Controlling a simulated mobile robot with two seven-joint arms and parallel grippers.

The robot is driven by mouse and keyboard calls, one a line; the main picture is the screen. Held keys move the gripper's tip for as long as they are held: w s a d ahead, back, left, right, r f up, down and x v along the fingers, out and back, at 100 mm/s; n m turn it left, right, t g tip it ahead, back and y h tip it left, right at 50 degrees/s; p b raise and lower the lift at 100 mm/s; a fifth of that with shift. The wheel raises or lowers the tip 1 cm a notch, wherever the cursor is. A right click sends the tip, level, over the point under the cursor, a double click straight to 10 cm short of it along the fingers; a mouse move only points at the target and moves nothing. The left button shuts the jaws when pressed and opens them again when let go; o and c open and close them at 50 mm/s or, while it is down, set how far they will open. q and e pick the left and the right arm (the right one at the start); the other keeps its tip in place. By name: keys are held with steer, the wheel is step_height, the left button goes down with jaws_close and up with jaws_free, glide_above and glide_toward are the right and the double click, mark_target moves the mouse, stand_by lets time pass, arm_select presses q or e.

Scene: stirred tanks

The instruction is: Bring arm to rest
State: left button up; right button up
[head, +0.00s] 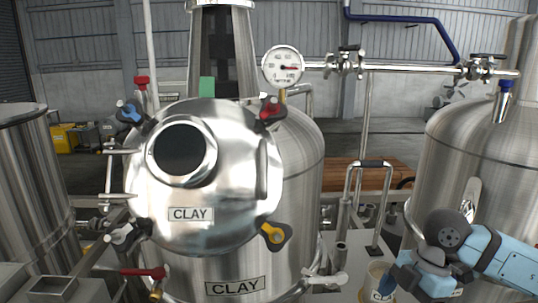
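My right arm comes in from the lower right, light blue with a dark grey joint. Its gripper (388,284) is at the bottom edge, right of the middle, beside a beige labelled container (376,275) that it partly overlaps in the picture. I cannot tell whether the two touch, or whether the fingers are open or shut. My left gripper is not in view. A steel tank (300,150) stands in the middle, with a round lid (230,220) labelled CLAY turned towards me. The lid has a dark round port and blue, red and yellow knobs around its rim.
A second steel tank (470,135) stands close behind my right arm, and another (35,190) at the left. A pipe with a gauge (283,67) and valves (345,62) runs across the top right. Handrails (347,205) stand between the middle and right tanks.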

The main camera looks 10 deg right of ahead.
steer(key=a+f+t+y, duration=0.2)
steer(key=a+t+y, duration=0.3)
steer(key=a+y, duration=1.2)
step_height(320, 180, down, 11)
steer(key=w+d+m+t+h, duration=0.1)
steer(key=d+m+t+h, duration=0.2)
steer(key=m+t+h, duration=0.85)
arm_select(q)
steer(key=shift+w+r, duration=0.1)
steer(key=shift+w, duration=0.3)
arm_select(e)
steer(key=s+d+f+m+g+h, duration=0.1)
steer(key=s+f+m+g+h, duration=0.1)
steer(key=s+f, duration=0.4)
steer(key=s+d+f+m+g+h, duration=0.1)
steer(key=s+f+m+g+h, duration=0.2)
steer(key=f, duration=0.9)
steer(key=s+h, duration=0.1)
steer(key=s, duration=0.2)
steer(key=shift+s+f, duration=0.15)
steer(key=shift+f, duration=0.05)
